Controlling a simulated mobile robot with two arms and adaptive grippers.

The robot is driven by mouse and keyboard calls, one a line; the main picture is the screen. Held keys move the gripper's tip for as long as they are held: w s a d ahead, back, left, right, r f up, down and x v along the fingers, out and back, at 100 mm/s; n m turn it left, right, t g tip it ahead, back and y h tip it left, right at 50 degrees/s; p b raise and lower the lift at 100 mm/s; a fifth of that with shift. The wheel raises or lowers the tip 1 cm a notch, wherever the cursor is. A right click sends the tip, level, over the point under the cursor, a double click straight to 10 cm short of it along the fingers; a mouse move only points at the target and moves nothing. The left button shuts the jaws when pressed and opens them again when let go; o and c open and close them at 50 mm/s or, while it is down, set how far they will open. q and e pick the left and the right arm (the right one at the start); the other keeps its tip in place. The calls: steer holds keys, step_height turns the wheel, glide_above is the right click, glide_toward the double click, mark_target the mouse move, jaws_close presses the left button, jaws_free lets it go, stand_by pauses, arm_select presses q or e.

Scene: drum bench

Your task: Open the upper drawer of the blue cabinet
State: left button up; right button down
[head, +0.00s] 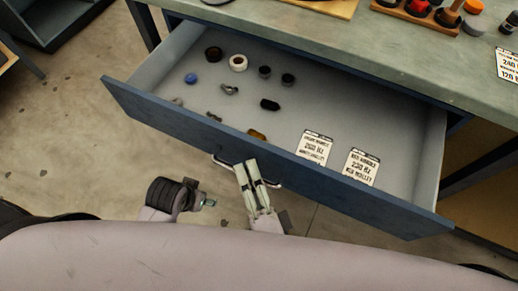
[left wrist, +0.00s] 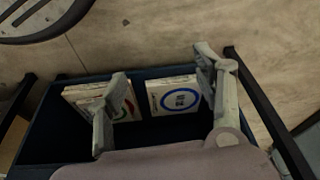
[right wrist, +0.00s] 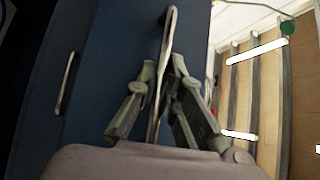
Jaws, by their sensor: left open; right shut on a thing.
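The upper drawer (head: 270,160) of the blue cabinet is pulled well out from under the worktop in the head view, so its grey inside shows. Its blue front also shows in the right wrist view (right wrist: 115,60). My right gripper (head: 250,168) is shut on the drawer's metal bar handle (head: 223,162). In the right wrist view the handle (right wrist: 169,35) runs between the two fingers (right wrist: 162,85). My left gripper (left wrist: 160,75) is open and empty in the left wrist view, over a dark bin holding flat square packages. I cannot make it out in the head view.
In the drawer lie several small rings, caps and dark parts, and two printed cards (head: 315,147). The worktop (head: 330,45) above carries a wooden rack (head: 420,12). Another handle (right wrist: 66,84) shows in the right wrist view. The dark bin (left wrist: 60,130) lies by my left gripper.

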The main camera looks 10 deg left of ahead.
arm_select(q)
steer(key=shift+f, duration=0.55)
arm_select(e)
steer(key=shift+s+a+f, duration=0.1)
steer(key=shift+s+a, duration=0.15)
steer(key=shift+s, duration=0.6)
steer(key=c, duration=1.7)
jaws_free()
steer(key=shift+w, duration=0.1)
steer(key=v, duration=1.2)
